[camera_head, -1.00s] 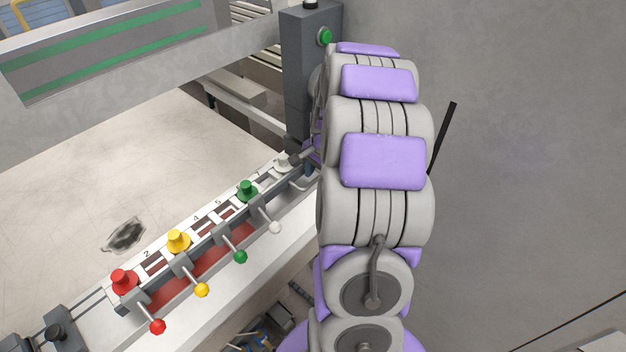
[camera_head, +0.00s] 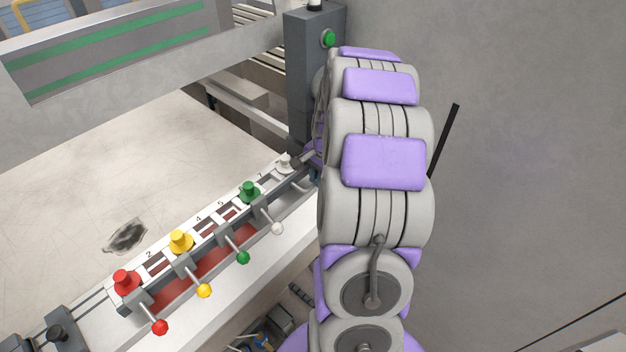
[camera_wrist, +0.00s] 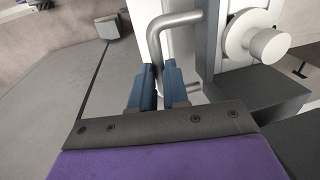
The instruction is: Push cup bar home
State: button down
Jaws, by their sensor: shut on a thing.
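The cup bar (camera_head: 220,232) runs diagonally along the machine's front edge in the head view. It carries red (camera_head: 125,282), yellow (camera_head: 180,241), green (camera_head: 249,191) and white (camera_head: 284,165) cup-like pieces beside a numbered strip. Ball-ended levers stick out in front of it.
A dark grey post with a green button (camera_head: 329,39) stands just left of my arm. A pale worktop (camera_head: 60,200) with a dark smudge lies behind the bar. A round grey knob (camera_wrist: 268,47) is right of the handle in the wrist view. Bare floor lies right.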

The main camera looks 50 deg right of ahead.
aim_at(305, 172)
jog(key=shift+s+a+f, duration=0.1)
jog(key=shift+a+f, duration=0.1)
jog(key=shift+w+r+p, duration=0.15)
jog(key=shift+w+p, duration=0.25)
jog(key=shift+w, duration=0.1)
jog(key=w+p, duration=0.1)
jog(key=w, duration=0.2)
jog(key=shift+w+a, duration=0.15)
jog(key=shift+w, duration=0.1)
